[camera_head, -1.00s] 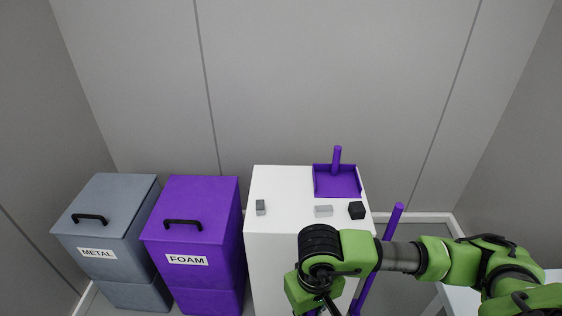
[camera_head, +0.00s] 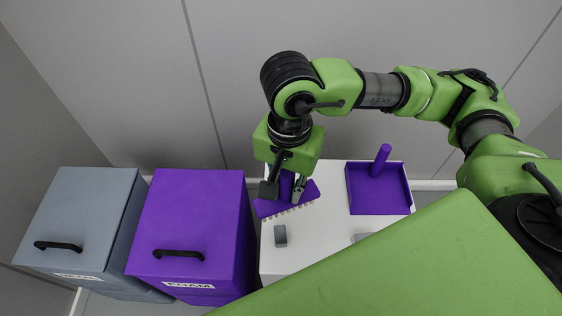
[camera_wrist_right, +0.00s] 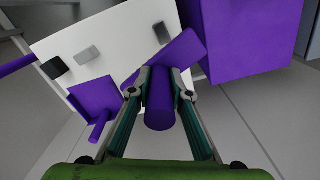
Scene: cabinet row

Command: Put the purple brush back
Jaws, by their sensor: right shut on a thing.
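The purple brush (camera_head: 312,192) has a long head with a pale toothed lower edge and a thick upright handle. My right gripper (camera_head: 285,190) is shut on its handle, above the back left part of the white cabinet's top (camera_head: 325,235). I cannot tell whether the bristles touch the top. In the right wrist view the brush handle (camera_wrist_right: 159,100) sits between the fingers (camera_wrist_right: 160,85), with the head beyond. A purple dustpan (camera_head: 360,198) with an upright handle lies at the back right of the top, apart from the brush. My left gripper is not in view.
A dark grey block (camera_head: 280,236) and a partly hidden lighter block (camera_head: 361,238) lie on the top. A black block (camera_wrist_right: 55,68) shows in the wrist view. Purple (camera_head: 195,225) and grey-blue (camera_head: 78,215) bins stand left. My green arm part hides the lower right.

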